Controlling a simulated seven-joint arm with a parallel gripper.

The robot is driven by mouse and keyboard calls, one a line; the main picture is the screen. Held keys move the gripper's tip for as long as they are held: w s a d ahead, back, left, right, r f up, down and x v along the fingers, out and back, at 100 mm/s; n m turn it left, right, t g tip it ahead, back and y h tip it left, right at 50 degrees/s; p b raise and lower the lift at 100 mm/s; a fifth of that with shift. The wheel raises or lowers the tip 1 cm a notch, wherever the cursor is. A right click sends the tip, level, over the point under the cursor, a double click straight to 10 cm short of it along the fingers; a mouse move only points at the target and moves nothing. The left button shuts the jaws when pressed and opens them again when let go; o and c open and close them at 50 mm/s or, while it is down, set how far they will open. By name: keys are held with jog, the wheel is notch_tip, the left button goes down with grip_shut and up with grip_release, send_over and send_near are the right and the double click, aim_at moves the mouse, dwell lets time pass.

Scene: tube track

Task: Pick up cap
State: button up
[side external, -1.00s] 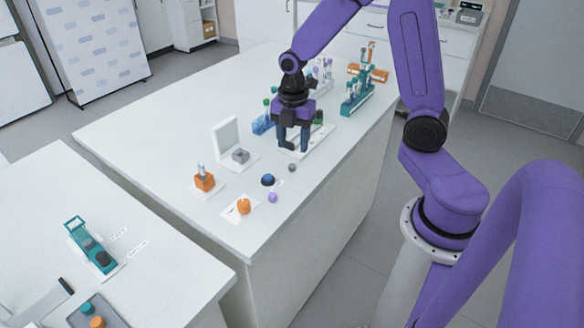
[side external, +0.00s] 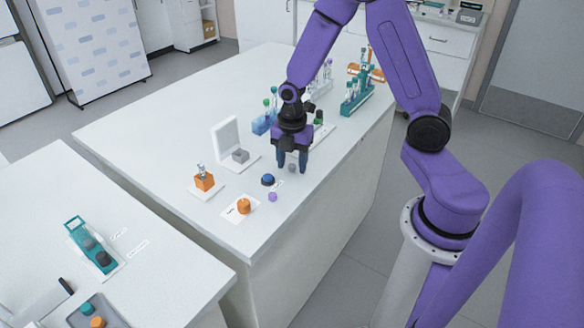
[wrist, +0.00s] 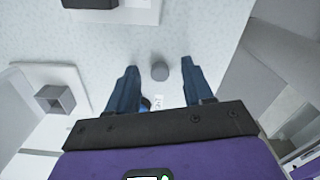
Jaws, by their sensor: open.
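A small grey cap (side external: 292,168) rests on the white bench, showing between the fingers of my gripper (side external: 291,171) in the side view. In the wrist view the grey cap (wrist: 160,71) lies between the two open fingertips (wrist: 160,64), apart from both. My gripper is open, points down and is empty. The side view does not show clearly how high the fingertips are above the bench. A purple cap (side external: 272,197) lies nearer the bench's front edge.
A dark blue round item (side external: 267,180) sits just left of the gripper. An orange piece (side external: 244,206) on a white card, an orange block (side external: 204,181) and a grey block (side external: 240,156) stand further left. Tube racks (side external: 356,98) are behind. The bench's right edge is close.

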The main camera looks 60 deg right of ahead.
jog(key=c, duration=0.9)
jog(key=shift+o, duration=0.2)
jog(key=shift+r, duration=0.1)
